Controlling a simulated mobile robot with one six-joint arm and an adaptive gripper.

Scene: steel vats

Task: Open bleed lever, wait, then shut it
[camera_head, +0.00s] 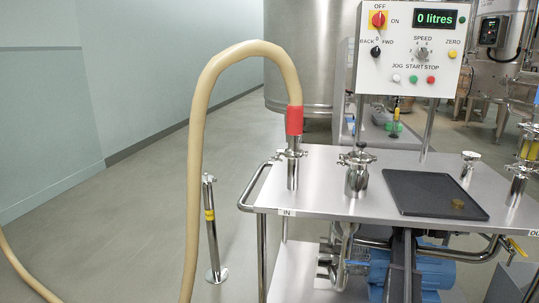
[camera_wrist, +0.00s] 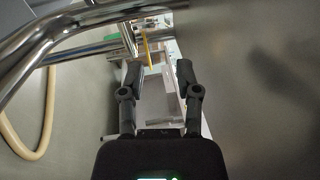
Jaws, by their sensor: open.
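A small yellow lever (camera_head: 517,247) sits on the steel pipework at the lower right of the head view, below the OUT end of the cart top. It may be the bleed lever; no label on it can be read. A yellow strip (camera_wrist: 146,48) shows beyond the fingers in the wrist view, beside steel pipes; I cannot tell whether it is the same lever. My gripper (camera_wrist: 158,72) is open, with its two dark fingers apart and nothing visible between them. I cannot make out my gripper in the head view.
The steel cart top (camera_head: 330,195) carries a black tray (camera_head: 420,205) with a small brass piece. A beige hose (camera_head: 195,160) with a red cuff joins the IN port. The control panel (camera_head: 410,50) reads 0 litres. Steel pipes (camera_wrist: 65,45) cross the wrist view's upper left.

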